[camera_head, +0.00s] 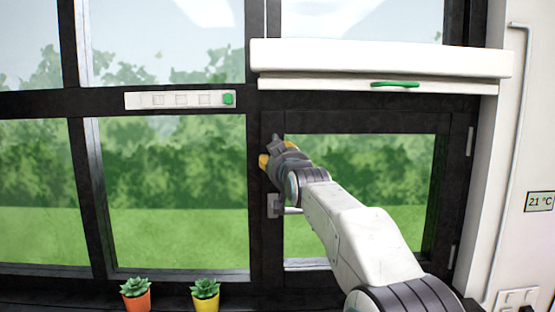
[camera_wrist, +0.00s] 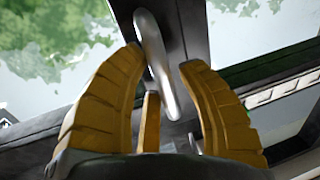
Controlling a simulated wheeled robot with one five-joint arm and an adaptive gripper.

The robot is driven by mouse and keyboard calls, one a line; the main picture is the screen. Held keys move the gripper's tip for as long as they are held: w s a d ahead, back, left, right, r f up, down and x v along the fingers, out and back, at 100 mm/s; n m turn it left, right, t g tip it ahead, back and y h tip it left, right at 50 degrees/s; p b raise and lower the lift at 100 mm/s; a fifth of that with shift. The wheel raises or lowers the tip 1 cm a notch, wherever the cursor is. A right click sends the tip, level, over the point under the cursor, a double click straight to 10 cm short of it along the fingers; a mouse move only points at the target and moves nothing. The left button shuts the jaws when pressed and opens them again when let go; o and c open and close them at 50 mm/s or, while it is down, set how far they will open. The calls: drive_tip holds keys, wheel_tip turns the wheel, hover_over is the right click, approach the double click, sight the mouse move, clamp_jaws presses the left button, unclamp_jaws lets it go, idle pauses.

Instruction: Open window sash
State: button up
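The window sash (camera_head: 441,190) is the lower right pane in a dark frame, with hinges on its right side. It looks closed in the head view. Its metal handle (camera_head: 276,206) is on the left stile, below my gripper (camera_head: 266,163) in that view. The fingers are apart, with a visible gap to the bar at the right finger. I cannot tell whether the left finger touches it.
A white roller blind (camera_head: 380,60) with a green pull hangs above the sash. Potted plants in orange (camera_head: 136,300) and yellow (camera_head: 205,302) pots stand on the sill. A temperature display (camera_head: 540,202) is at the right.

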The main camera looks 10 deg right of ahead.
clamp_jaws()
drive_tip(key=shift+s+f, duration=0.1)
drive_tip(key=shift+f, duration=0.05)
drive_tip(key=s+b, duration=0.8)
drive_tip(key=s, duration=0.1)
drive_tip(key=shift+a, duration=0.15)
drive_tip(key=shift+o, duration=1.8)
unclamp_jaws()
drive_tip(key=s, duration=1.2)
